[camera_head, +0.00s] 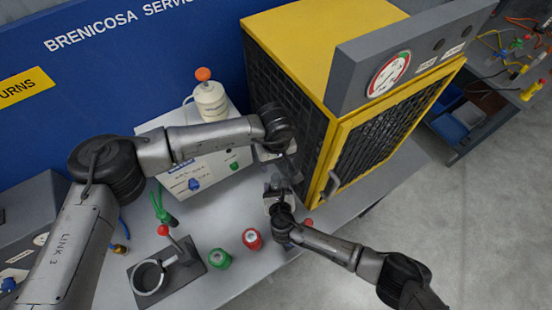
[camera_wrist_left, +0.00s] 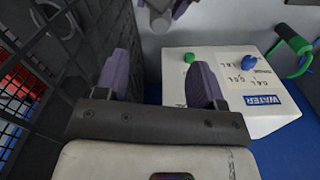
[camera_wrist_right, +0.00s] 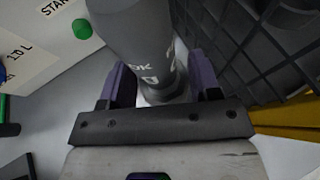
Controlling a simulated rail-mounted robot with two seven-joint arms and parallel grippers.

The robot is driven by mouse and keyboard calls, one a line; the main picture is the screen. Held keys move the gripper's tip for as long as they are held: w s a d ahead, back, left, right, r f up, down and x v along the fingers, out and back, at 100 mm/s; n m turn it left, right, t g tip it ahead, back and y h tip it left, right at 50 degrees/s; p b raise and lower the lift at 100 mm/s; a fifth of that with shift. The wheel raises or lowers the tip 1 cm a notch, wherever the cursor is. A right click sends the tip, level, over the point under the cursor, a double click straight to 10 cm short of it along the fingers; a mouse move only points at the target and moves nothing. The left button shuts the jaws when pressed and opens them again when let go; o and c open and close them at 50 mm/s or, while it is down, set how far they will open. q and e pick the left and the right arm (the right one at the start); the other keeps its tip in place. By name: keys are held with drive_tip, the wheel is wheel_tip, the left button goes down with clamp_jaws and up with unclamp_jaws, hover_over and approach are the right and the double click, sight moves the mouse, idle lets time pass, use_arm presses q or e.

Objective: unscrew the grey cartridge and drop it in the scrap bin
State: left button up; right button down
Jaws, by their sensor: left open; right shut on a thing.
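My right gripper (camera_wrist_right: 162,90) is shut on a grey cylinder (camera_wrist_right: 145,40) with pale lettering, which looks like the grey cartridge. Its pale lower end shows between the purple fingers, and the cylinder leans up toward the camera. In the head view my right gripper (camera_head: 277,190) is in front of the yellow machine, and the held thing is too small to make out. My left gripper (camera_wrist_left: 155,85) is open and empty, just above and apart from the right one in the head view (camera_head: 278,155). I cannot make out a marked scrap bin.
A yellow caged machine (camera_head: 320,30) with a gauge stands close right of both grippers. A white box (camera_head: 215,170) with knobs stands behind. Green (camera_head: 219,258) and red (camera_head: 252,238) cartridges and a ring fixture (camera_head: 150,277) are at the table front. Blue trays (camera_head: 467,115) sit far right.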

sight(276, 176)
use_arm(q)
wheel_tip(276, 176, down, 12)
drive_tip(key=shift+r, duration=0.2)
use_arm(e)
drive_tip(key=shift+s+d+f, duration=0.1)
drive_tip(key=shift+f, duration=0.15)
use_arm(q)
drive_tip(key=shift+c, duration=0.4)
drive_tip(key=c, duration=1)
drive_tip(key=n, duration=0.4)
drive_tip(key=shift+r, duration=0.25)
drive_tip(key=shift+r, duration=0.9)
drive_tip(key=shift+r, duration=0.15)
